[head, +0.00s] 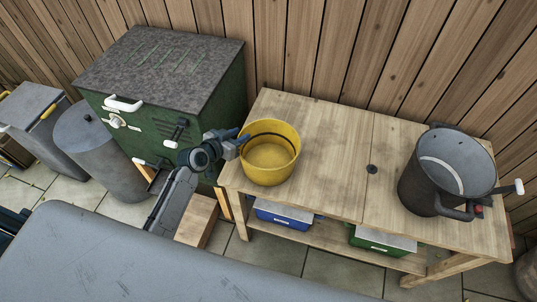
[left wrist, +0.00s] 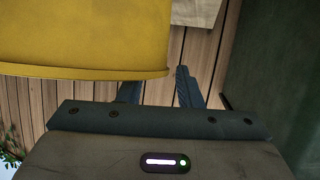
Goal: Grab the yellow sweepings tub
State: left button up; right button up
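The yellow sweepings tub (head: 268,164) stands upright on the left end of the wooden bench (head: 325,175), and it fills the upper left of the left wrist view (left wrist: 85,35). My left gripper (head: 240,138) is at the tub's left rim. In the left wrist view its two blue fingers (left wrist: 160,88) stand apart, with a gap between them. One finger is partly hidden behind the tub's edge, and the other shows just beside it. I cannot tell whether either finger touches the tub. My right gripper does not show.
A large grey metal pot (head: 445,175) with side handles stands at the bench's right. A green cabinet (head: 165,115) is left of the bench. Blue (head: 284,215) and green (head: 380,240) boxes sit on the lower shelf. The bench middle is clear.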

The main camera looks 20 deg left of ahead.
pick_arm(q)
jog(key=shift+w+d+f, duration=0.15)
jog(key=shift+w+d, duration=0.05)
jog(key=shift+w, duration=0.25)
jog(key=shift+w+f, duration=0.1)
jog(key=shift+f, duration=0.05)
jog(key=shift+c, duration=1.1)
grip_shut()
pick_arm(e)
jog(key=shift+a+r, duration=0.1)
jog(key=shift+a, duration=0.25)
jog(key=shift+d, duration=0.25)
